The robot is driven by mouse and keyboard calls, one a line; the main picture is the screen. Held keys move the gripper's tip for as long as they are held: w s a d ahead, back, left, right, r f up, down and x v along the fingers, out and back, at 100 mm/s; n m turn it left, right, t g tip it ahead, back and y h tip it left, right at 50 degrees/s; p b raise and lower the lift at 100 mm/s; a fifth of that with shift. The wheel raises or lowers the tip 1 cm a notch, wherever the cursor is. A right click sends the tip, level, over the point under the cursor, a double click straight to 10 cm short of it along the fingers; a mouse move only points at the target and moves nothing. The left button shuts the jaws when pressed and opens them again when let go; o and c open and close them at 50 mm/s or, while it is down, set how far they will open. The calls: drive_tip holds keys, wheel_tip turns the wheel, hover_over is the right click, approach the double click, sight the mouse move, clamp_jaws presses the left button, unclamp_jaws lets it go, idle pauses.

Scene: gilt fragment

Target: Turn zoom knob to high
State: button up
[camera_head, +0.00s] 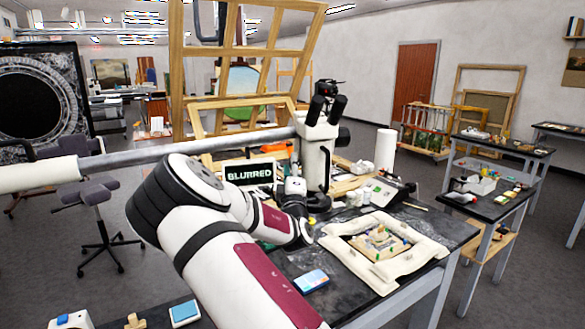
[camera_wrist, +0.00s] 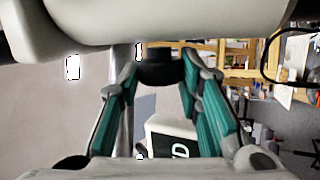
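The white microscope (camera_head: 316,160) with black eyepieces stands on the dark worktable (camera_head: 440,222). Its screen (camera_head: 248,174) reads "BLURRED"; part of the screen, with a letter D, also shows in the wrist view (camera_wrist: 176,146). In the wrist view a round black knob (camera_wrist: 160,72) sits under a pale body part of the microscope. My gripper (camera_wrist: 158,84) has its two teal fingers apart, one to each side of the knob at their tips. I cannot tell whether they touch it. In the head view my arm hides the fingers and the knob.
A white padded frame (camera_head: 410,262) with a fragment (camera_head: 381,243) lies right of the microscope. A blue-and-white box (camera_head: 311,281) is in front. A white cylinder (camera_head: 385,150) stands behind. Wooden frames (camera_head: 250,103) rise at the back, and a stool (camera_head: 98,205) stands at left.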

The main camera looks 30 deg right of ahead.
drive_tip(key=shift+c, duration=1.1)
